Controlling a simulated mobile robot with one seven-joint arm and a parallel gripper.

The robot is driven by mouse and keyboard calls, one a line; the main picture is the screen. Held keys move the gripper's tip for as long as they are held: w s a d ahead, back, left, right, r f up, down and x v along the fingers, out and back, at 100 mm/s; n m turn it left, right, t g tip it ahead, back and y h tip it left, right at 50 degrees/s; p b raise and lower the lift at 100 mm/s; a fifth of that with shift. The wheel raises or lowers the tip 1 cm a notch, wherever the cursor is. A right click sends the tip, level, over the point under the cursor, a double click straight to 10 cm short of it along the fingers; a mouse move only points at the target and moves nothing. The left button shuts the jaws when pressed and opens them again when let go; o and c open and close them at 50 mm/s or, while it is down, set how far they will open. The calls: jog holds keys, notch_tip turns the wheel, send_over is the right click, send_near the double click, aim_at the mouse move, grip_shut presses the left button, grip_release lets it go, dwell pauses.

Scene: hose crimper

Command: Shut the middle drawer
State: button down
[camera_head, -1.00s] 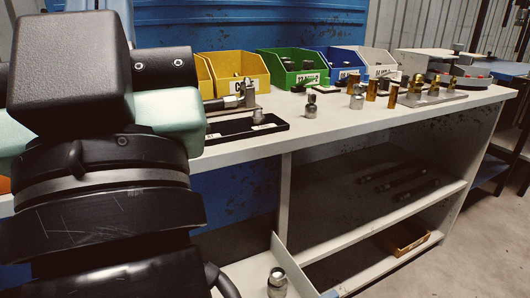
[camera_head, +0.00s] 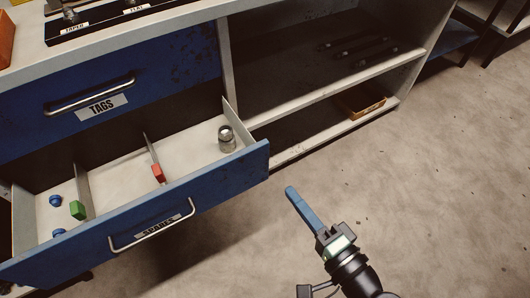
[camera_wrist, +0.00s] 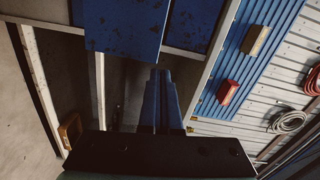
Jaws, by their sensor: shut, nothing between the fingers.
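The middle drawer (camera_head: 190,207) has a blue front with a bar handle (camera_head: 152,226) and a worn label. It stands pulled out below the shut top drawer (camera_head: 110,95), labelled TAGS. Inside the open drawer are dividers, a metal fitting (camera_head: 226,138), a red block (camera_head: 158,173), a green block (camera_head: 77,210) and small blue pieces (camera_head: 56,201). My gripper (camera_head: 291,192) has its blue fingers shut and empty. It is in front of the drawer's right end, apart from it in the head view. The closed fingers also show in the wrist view (camera_wrist: 160,74).
The bench shelves (camera_head: 325,90) right of the drawers hold dark rods (camera_head: 360,50) and a small orange-brown tray (camera_head: 361,101). The floor (camera_head: 440,170) to the right is clear. The wrist view shows a wall with coiled hoses (camera_wrist: 288,122) and a red box (camera_wrist: 229,92).

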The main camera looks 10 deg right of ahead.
aim_at(257, 150)
jog(key=shift+m+t, duration=0.3)
jog(key=shift+m, duration=0.5)
jog(key=x, duration=0.3)
jog(key=b+x, duration=0.1)
jog(key=x, duration=0.3)
jog(key=f+b+x, duration=0.1)
jog(key=x, duration=0.3)
jog(key=shift+w+a+f, duration=0.1)
jog(key=shift+w+a, duration=0.05)
jog(key=shift+w, duration=0.1)
